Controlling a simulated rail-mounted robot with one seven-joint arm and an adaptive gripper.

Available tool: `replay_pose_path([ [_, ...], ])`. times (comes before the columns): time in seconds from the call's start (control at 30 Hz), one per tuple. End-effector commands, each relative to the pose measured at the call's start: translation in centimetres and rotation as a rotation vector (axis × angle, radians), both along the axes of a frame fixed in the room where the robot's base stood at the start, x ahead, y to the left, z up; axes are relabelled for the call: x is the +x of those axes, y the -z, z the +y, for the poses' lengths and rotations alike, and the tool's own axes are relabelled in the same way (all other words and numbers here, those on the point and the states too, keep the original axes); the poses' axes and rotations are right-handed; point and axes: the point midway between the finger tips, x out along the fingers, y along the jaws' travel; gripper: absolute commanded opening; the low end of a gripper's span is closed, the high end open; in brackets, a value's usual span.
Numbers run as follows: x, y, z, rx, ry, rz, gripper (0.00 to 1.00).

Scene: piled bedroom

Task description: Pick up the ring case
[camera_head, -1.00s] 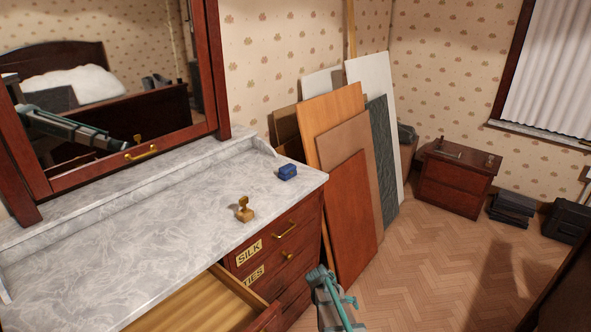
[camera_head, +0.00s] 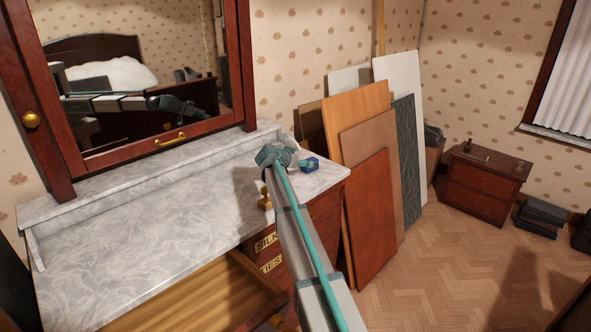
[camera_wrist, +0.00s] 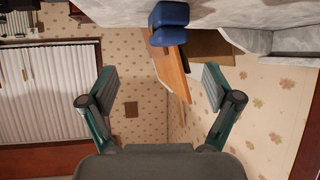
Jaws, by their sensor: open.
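The ring case looks to be the small dark blue box (camera_head: 310,164) on the marble dresser top (camera_head: 150,225), near its right end. It also shows as a blue block (camera_wrist: 168,22) at the top of the wrist view, ahead of the fingers and slightly right of the midline. My gripper (camera_head: 290,158) reaches over the dresser top just left of the case. In the wrist view my gripper (camera_wrist: 158,75) has its two fingers spread wide with nothing between them. In the head view the gripper partly overlaps the case's left side, and contact cannot be told.
A small brass-coloured stamp-like object (camera_head: 265,199) stands left of my arm, partly hidden by it. A drawer (camera_head: 185,296) is pulled open at the front. A mirror (camera_head: 140,75) rises behind the dresser top. Boards (camera_head: 370,215) lean on the wall to the right.

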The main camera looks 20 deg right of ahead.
Motion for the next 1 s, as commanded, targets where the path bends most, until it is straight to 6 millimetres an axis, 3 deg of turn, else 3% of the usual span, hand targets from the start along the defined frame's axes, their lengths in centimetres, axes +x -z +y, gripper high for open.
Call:
replay_pose_path([
  [1.0,6.2,4.4,-7.3,0.005,0.003,-0.011,0.89],
])
